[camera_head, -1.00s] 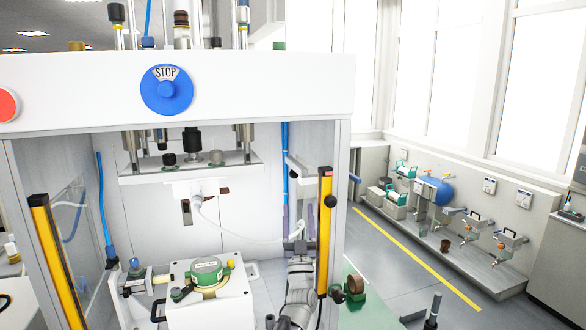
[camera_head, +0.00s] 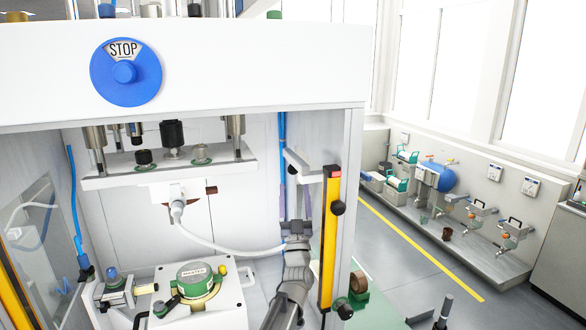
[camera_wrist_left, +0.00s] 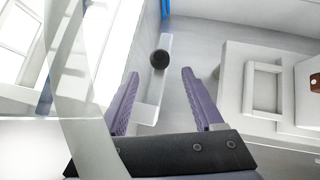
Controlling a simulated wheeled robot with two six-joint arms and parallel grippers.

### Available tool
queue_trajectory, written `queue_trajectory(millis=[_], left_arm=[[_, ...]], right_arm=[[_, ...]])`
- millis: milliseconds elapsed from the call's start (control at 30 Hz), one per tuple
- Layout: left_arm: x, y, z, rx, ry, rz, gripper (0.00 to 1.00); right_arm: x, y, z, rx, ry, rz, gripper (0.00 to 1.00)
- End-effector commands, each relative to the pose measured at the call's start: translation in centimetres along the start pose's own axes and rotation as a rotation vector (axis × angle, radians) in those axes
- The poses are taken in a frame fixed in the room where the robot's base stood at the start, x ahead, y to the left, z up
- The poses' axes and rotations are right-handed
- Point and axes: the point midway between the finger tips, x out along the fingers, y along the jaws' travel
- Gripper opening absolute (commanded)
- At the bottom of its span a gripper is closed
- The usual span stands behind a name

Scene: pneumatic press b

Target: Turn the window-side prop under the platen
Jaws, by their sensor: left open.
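The window-side prop (camera_head: 298,163) is a pale bar at the right inner wall of the press, beside the platen (camera_head: 170,168). In the left wrist view a pale bar (camera_wrist_left: 154,98) with a black ball knob (camera_wrist_left: 160,58) shows in the gap between my finger tips. My left gripper (camera_head: 292,193) points up inside the press, just below the bar. Its two purple fingers are open, and they also show in the left wrist view (camera_wrist_left: 160,72). I see no contact with the bar. My right gripper is out of view.
A white fixture block (camera_head: 232,302) with a green-topped round part stands on the press bed, left of my arm. A yellow post (camera_head: 329,240) stands close on the right. A white hose (camera_head: 215,247) hangs behind. A blue hose (camera_head: 282,160) runs down the back corner.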

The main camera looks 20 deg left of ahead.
Motion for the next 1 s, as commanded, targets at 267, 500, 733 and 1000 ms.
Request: queue_trajectory(millis=[267,500,733,1000], left_arm=[[3.5,0.1,-0.2,0.000,0.000,0.000,0.69],[7.0,0.0,-0.2,0.001,0.000,-0.001,0.69],[7.5,0.0,0.0,0.000,0.000,0.000,0.69],[7.5,0.0,0.0,0.000,0.000,0.000,0.54]], right_arm=[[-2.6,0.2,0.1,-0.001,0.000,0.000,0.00],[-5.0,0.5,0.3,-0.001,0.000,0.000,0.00],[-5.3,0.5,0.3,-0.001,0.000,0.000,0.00],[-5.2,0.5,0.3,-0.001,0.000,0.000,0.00]])
